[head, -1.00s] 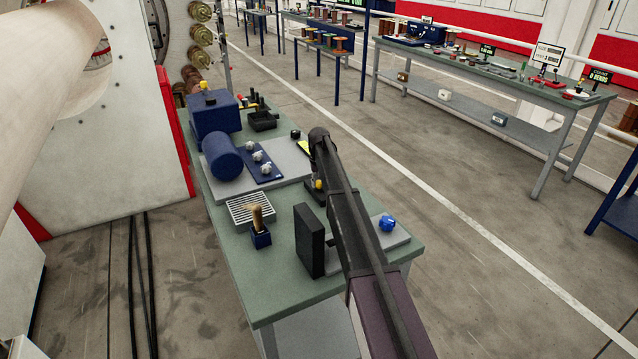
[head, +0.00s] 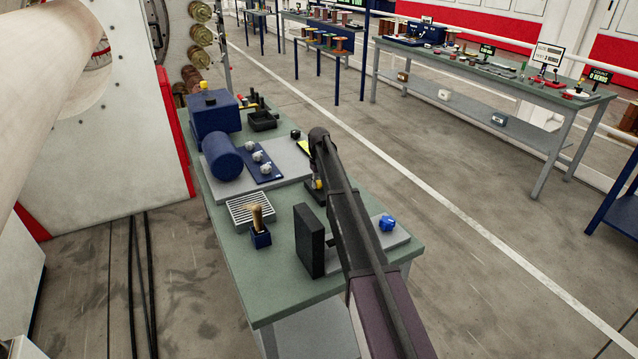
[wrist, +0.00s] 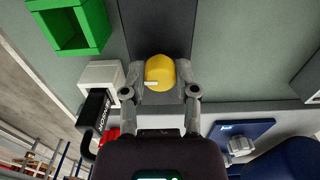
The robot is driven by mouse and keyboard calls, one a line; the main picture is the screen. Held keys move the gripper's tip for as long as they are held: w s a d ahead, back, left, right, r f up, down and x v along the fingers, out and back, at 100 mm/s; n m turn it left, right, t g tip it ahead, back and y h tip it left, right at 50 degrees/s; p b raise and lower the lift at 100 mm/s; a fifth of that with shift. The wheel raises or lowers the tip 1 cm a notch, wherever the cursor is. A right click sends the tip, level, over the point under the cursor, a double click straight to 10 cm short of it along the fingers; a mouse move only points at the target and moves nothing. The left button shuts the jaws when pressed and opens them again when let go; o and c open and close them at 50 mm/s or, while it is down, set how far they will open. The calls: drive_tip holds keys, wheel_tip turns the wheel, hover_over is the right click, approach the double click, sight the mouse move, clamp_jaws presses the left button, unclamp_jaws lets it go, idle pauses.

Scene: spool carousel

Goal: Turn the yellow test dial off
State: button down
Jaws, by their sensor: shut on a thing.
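The yellow test dial (wrist: 160,73) is a round knob with a small pale mark on its lower left, seen in the wrist view on a dark panel (wrist: 154,25). My gripper (wrist: 160,82) has one finger on each side of the dial and is shut on it. In the head view the dial (head: 319,184) is a small yellow patch, mostly hidden behind my arm. My gripper is also largely hidden there. The dial's exact angle is hard to tell.
A blue panel with silver knobs (head: 262,162), a black upright box (head: 310,240) and a blue knob (head: 387,223) share the green bench.

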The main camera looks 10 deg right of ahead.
drive_tip(key=shift+c, duration=1.9)
unclamp_jaws()
drive_tip(key=shift+d, duration=0.1)
drive_tip(key=shift+m, duration=0.4)
